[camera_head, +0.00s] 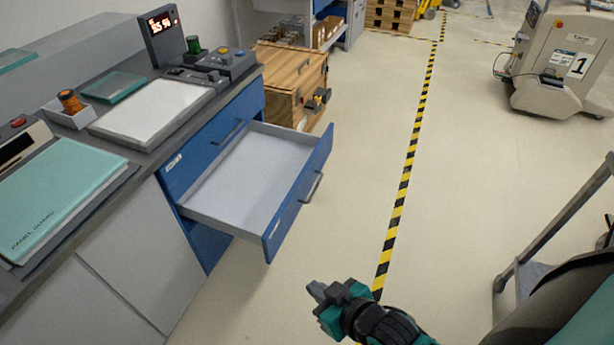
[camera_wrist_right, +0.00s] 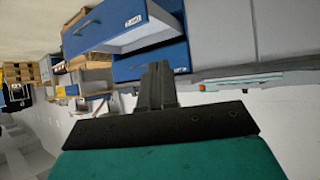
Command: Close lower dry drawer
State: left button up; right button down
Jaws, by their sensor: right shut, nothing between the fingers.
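The open drawer (camera_head: 240,180) juts out from the workbench, with a blue front, a grey handle and an empty pale interior. A shut blue drawer front (camera_head: 215,135) with its own handle is above it. My right gripper (camera_head: 318,290) is shut and empty, in front of the open drawer and apart from it, over the floor. In the right wrist view the shut fingers (camera_wrist_right: 158,85) point toward the workbench, and the open drawer (camera_wrist_right: 105,25) appears rotated beyond them. My left gripper is out of view.
On the workbench lie a teal panel (camera_head: 55,200), a white plate (camera_head: 150,112) and a control box (camera_head: 225,62). A wooden cabinet (camera_head: 292,85) stands beyond the drawer. A floor stripe (camera_head: 410,150) runs across clear floor. A wheeled machine (camera_head: 560,65) stands far right.

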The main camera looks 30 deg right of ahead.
aim_at(255, 192)
jog(key=i+l, duration=0.15)
jog(key=l, duration=0.2)
jog(key=i+l, duration=0.2)
jog(key=l, duration=0.15)
jog(key=i+l, duration=0.15)
jog(key=l, duration=0.15)
jog(key=i+l, duration=0.15)
jog(key=l, duration=0.2)
